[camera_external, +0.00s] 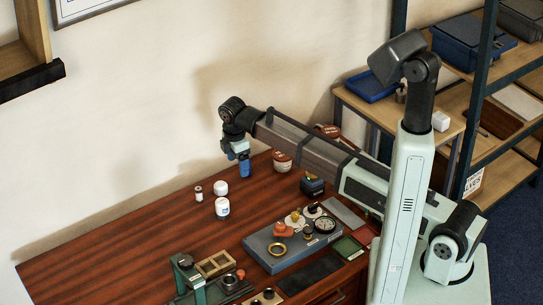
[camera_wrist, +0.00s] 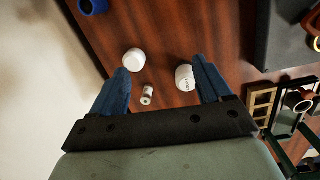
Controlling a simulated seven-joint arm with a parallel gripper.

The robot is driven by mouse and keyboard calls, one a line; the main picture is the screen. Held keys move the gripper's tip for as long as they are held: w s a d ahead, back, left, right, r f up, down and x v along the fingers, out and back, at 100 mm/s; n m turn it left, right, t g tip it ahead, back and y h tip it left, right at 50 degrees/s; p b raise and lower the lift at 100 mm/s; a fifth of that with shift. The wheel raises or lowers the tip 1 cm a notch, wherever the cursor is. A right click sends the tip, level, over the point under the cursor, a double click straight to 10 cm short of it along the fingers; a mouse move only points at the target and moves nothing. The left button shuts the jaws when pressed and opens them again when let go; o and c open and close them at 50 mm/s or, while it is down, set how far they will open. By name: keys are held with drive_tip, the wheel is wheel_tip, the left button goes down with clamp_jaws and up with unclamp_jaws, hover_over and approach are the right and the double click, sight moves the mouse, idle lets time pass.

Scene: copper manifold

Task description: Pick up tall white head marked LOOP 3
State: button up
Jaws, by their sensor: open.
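The white head with a printed label (camera_external: 222,208) stands upright on the wooden table; the label is too small to read surely in the outside view. In the wrist view the labelled white head (camera_wrist: 185,77) is beside the right finger, which partly covers it. A plain white piece (camera_external: 220,188) stands behind it; it also shows in the wrist view (camera_wrist: 134,61), near the left finger. My gripper (camera_wrist: 160,66) is open, with nothing between its blue fingers. In the outside view my gripper (camera_external: 233,156) is above the table, near the wall, apart from both white pieces.
A small white spool (camera_external: 198,193) stands left of the white pieces. A blue cylinder (camera_external: 244,168) is close to my gripper. A grey block with fittings (camera_external: 262,256) and a green fixture (camera_external: 187,275) lie toward the front. The left of the table is clear.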

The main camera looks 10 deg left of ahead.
drive_tip(key=n+g, duration=0.1)
hover_over(223, 201)
drive_tip(key=shift+w+a+f, duration=0.1)
drive_tip(key=shift+f, duration=6.35)
drive_tip(key=shift+c, duration=0.3)
drive_tip(key=c, duration=1.1)
